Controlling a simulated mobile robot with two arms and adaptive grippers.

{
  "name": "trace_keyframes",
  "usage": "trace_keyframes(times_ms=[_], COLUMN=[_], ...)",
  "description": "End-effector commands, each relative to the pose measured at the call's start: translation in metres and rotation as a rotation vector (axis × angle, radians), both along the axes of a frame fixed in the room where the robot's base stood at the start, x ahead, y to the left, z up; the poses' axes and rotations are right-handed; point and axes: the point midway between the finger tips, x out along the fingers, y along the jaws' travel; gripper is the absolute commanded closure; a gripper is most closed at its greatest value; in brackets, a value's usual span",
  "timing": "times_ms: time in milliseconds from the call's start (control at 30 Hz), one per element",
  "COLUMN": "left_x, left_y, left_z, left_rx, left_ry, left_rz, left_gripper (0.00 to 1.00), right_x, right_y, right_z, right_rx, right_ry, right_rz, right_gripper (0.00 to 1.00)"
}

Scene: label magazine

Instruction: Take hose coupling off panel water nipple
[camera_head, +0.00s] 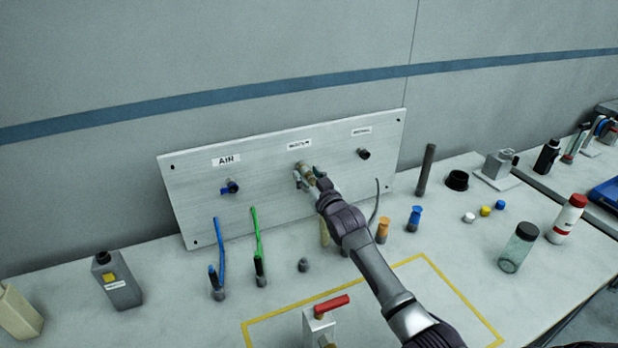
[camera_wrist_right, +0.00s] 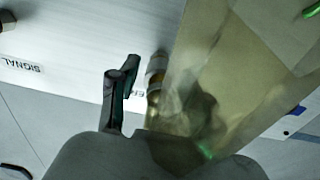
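The water nipple is in the middle of the upright panel (camera_head: 270,165), under a small label. A brass-coloured hose coupling (camera_head: 305,170) sits at that spot and covers the nipple. It also shows in the right wrist view (camera_wrist_right: 156,72). My right gripper (camera_head: 309,179) is at the panel with its fingers on either side of the coupling. In the wrist view a gap shows between the left finger and the coupling. A translucent yellowish hose (camera_wrist_right: 235,60) crosses close to the camera and partly hides the other finger. A pale hose piece (camera_head: 323,232) hangs below the gripper. My left gripper is out of view.
A dark air fitting (camera_head: 232,187) is left of the coupling, and a dark signal fitting (camera_head: 363,153) is right. Blue (camera_head: 220,255) and green (camera_head: 257,240) hoses stand below the panel.

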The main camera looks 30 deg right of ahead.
Motion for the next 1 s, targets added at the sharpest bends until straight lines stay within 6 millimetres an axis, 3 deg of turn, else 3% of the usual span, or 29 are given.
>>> trace_keyframes(times_ms=[33,267,533,1000], left_x=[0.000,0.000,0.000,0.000], left_y=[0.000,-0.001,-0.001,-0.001], left_z=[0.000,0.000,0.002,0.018], left_rx=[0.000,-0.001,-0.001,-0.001], left_ry=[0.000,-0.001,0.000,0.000], left_rz=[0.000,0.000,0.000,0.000], left_gripper=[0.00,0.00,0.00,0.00], right_x=[0.000,0.000,-0.001,-0.020], right_y=[0.000,0.000,0.000,0.002], right_z=[0.000,0.000,0.001,0.001], right_rx=[0.000,0.000,0.000,0.001], right_ry=[0.000,0.000,-0.001,0.000], right_rz=[0.000,0.000,0.000,0.001], right_gripper=[0.61,1.00,1.00,1.00])
